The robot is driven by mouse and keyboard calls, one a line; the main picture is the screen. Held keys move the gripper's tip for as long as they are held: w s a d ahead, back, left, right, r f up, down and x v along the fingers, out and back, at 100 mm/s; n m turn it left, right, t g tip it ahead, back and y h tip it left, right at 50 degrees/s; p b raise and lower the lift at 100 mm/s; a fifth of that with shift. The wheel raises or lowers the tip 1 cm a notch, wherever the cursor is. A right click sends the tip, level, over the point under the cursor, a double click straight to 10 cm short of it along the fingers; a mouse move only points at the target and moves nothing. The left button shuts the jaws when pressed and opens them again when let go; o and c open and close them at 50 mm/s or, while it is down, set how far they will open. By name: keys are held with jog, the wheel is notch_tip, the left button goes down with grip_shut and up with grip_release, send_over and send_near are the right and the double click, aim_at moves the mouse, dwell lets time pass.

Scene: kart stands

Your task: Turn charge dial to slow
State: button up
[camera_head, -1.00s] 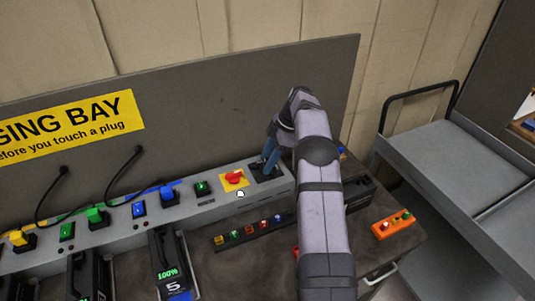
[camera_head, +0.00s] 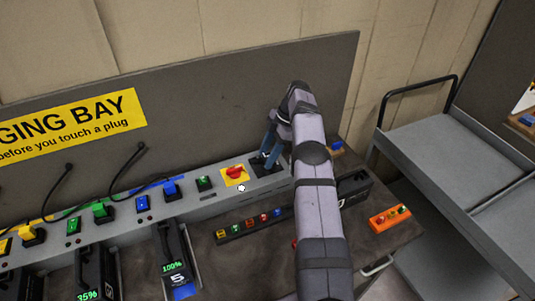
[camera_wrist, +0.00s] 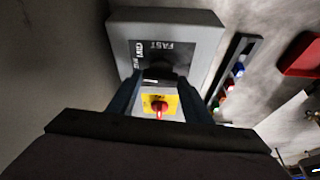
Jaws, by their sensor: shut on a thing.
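The charge dial (camera_wrist: 160,69) is a dark knob on a black plate at the right end of the grey charging rail. In the wrist view the plate's label reads FAST and MID, with further lettering too cut off to read. My gripper (camera_head: 266,160) points down at the dial plate in the head view, its two blue fingers on either side of the knob. It is shut on the dial. A small white mark shows between the fingers in the wrist view; I cannot tell which setting the dial points to. The fingers partly hide the knob.
A red switch on a yellow plate (camera_head: 235,174) sits just left of the dial. A dark strip of coloured buttons (camera_head: 250,225) lies in front. An orange box (camera_head: 391,217) and a grey cart (camera_head: 450,150) are at right. A grey panel (camera_head: 240,95) rises behind.

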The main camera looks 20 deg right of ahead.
jog(key=o, duration=1.1)
jog(key=shift+c, duration=0.2)
jog(key=shift+r, duration=0.15)
jog(key=shift+r, duration=0.25)
notch_tip(320, 180, up, 9)
jog(key=p, duration=0.5)
jog(key=shift+r+p, duration=0.15)
jog(key=shift+p, duration=0.15)
